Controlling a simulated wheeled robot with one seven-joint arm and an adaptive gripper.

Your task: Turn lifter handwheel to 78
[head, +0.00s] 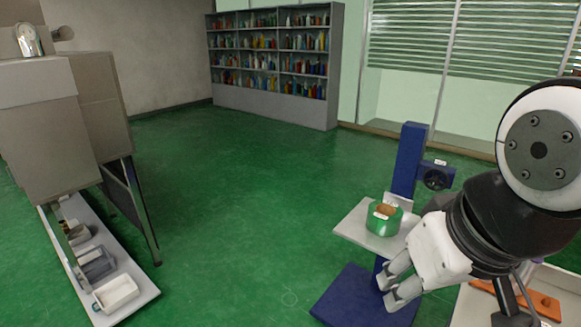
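The lifter is a blue post (409,160) on a blue base, at right of centre in the head view. A dark round handwheel (436,179) sits on a blue block on the right side of the post, with a small pale label above it. Its reading is too small to make out. My gripper (387,289) is in front of the lifter, below the handwheel and apart from it. Its two fingers are spread with a gap between them and nothing visible in it.
A grey platform (350,227) on the lifter carries a green roll (383,220), close to my gripper. A pale table (476,309) with orange parts is at the lower right. A grey machine with a bench (135,292) stands left. The green floor between is clear.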

